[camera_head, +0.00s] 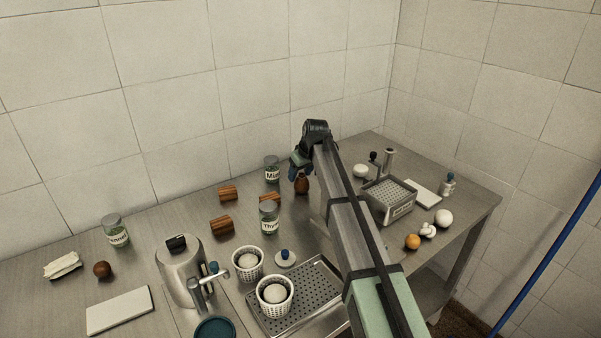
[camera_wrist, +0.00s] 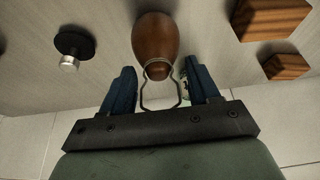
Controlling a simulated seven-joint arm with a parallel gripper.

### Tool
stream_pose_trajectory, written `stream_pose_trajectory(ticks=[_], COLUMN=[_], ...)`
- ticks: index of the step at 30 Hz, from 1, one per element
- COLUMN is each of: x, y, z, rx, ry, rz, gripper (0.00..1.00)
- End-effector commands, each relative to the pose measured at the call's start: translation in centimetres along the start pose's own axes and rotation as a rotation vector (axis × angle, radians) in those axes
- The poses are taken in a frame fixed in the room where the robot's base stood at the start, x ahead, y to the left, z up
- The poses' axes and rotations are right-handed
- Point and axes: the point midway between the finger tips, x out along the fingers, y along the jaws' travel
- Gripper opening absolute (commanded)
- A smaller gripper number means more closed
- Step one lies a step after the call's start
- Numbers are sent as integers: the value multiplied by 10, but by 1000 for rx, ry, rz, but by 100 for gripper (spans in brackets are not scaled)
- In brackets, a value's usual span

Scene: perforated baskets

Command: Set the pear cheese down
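The pear cheese (camera_head: 302,185) is a brown, pear-shaped body at the back of the steel table. In the wrist view the cheese (camera_wrist: 155,37) has a pale loop at its narrow end. My gripper (camera_wrist: 160,82) has its two dark blue fingers apart, one on each side of the loop and narrow end. A small gap shows on both sides, and I see no clear contact. In the head view my gripper (camera_head: 301,170) is just above the cheese. The cheese looks upright at table level; its contact with the table is hard to see.
Wooden blocks (camera_head: 221,225) and a thyme jar (camera_head: 269,217) stand left of the cheese. Another labelled jar (camera_head: 272,168) is close behind. A dark knob-topped piece (camera_wrist: 75,46) lies nearby in the wrist view. A perforated metal basket (camera_head: 391,207) stands to the right.

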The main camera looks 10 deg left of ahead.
Motion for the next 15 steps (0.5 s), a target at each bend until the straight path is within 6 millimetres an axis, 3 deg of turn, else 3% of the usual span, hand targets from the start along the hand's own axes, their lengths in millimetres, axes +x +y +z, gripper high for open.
stream_pose_trajectory(ticks=[3, 11, 15], x=[0, -2, -13], y=[0, 0, 0], z=[0, -1, -1], rx=[0, 0, 0], ry=[0, 0, 1], rz=[0, 0, 1], gripper=[70, 70, 70])
